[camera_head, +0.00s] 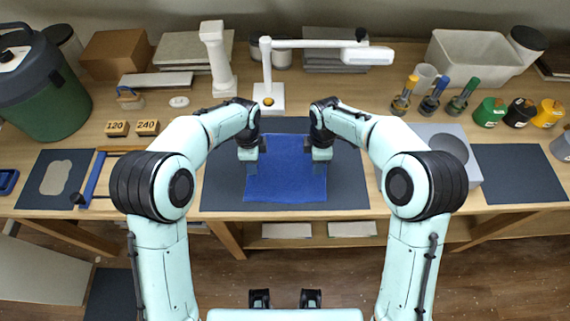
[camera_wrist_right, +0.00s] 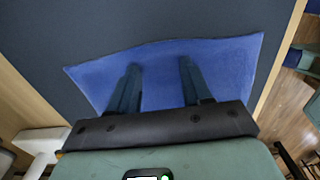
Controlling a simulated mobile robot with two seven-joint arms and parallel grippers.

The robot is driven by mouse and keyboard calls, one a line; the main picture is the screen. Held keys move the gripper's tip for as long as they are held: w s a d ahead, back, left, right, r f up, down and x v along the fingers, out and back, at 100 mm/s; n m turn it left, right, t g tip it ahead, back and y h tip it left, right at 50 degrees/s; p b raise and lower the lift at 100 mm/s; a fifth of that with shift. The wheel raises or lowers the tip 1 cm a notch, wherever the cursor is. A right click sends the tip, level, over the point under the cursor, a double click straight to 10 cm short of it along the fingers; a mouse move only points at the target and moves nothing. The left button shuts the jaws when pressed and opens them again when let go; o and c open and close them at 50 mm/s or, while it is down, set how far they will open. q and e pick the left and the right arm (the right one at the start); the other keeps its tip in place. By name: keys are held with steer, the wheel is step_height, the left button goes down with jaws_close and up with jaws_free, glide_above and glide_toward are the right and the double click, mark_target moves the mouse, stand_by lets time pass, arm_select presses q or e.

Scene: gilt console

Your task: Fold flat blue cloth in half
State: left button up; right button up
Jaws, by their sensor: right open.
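The blue cloth (camera_head: 286,185) lies flat on a dark mat (camera_head: 225,190) in the middle of the table, with its front edge near the mat's front edge. My left gripper (camera_head: 251,168) points down at the cloth's left side; its finger gap is not clear. My right gripper (camera_head: 319,168) points down at the cloth's right side. In the right wrist view, the right gripper's two fingers (camera_wrist_right: 159,68) are apart over the cloth (camera_wrist_right: 222,70), with nothing seen between them. Whether the fingertips touch the cloth cannot be told. My grippers hide parts of the cloth's sides.
A white lamp (camera_head: 268,92) stands behind the mat. A grey block with a round hollow (camera_head: 425,135) sits to the right. Wooden number blocks (camera_head: 117,128) and a blue-handled frame (camera_head: 95,178) are at the left. Bare mat surrounds the cloth.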

arm_select(q)
steer(key=shift+f, duration=0.1)
arm_select(e)
steer(key=shift+f, duration=0.1)
arm_select(q)
steer(key=shift+f, duration=0.25)
arm_select(e)
steer(key=shift+f, duration=0.25)
arm_select(q)
steer(key=shift+s+r, duration=0.15)
steer(key=c, duration=0.5)
arm_select(e)
steer(key=shift+s+r, duration=0.15)
steer(key=c, duration=0.5)
arm_select(q)
jaws_close()
arm_select(e)
jaws_close()
steer(key=shift+r, duration=0.1)
